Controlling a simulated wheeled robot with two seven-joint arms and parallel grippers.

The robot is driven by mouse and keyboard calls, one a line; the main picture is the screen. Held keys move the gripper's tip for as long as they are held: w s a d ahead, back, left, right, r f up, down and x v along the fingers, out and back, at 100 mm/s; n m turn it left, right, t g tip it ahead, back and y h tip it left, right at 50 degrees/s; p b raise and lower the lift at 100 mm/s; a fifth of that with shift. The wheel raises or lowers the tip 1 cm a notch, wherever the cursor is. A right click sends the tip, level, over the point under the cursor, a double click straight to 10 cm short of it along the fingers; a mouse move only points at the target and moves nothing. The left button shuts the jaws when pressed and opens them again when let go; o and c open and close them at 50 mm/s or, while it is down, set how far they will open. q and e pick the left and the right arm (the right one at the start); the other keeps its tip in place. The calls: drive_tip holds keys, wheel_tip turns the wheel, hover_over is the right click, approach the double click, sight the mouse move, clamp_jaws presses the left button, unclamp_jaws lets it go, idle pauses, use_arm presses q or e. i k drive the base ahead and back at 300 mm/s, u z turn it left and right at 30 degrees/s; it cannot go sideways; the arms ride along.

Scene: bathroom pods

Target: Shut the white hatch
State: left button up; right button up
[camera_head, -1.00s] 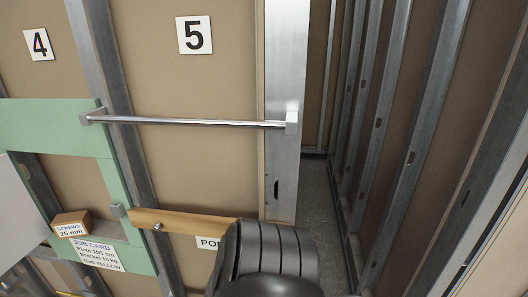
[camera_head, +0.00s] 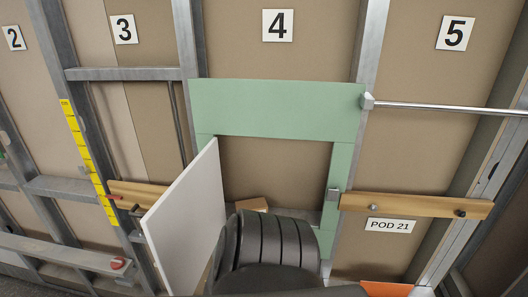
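The white hatch (camera_head: 187,225) is a flat white panel in the head view. It stands swung out to the left of an opening in the green board (camera_head: 275,105) under number 4. A dark, ribbed part of my own arm covers the lower part of the opening. Neither of my grippers shows.
A small cardboard box (camera_head: 252,204) sits in the opening, partly hidden. A chrome rail (camera_head: 445,108) runs right from the board. A wooden strip (camera_head: 415,206) lies below it, above a POD 21 label (camera_head: 390,226). A yellow strip (camera_head: 88,160) is at left.

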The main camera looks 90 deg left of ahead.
sight(183, 230)
drive_tip(key=k, duration=1.1)
drive_tip(key=u, duration=2.05)
drive_tip(key=i, duration=0.5)
drive_tip(key=u, duration=0.05)
drive_tip(key=k, duration=0.35)
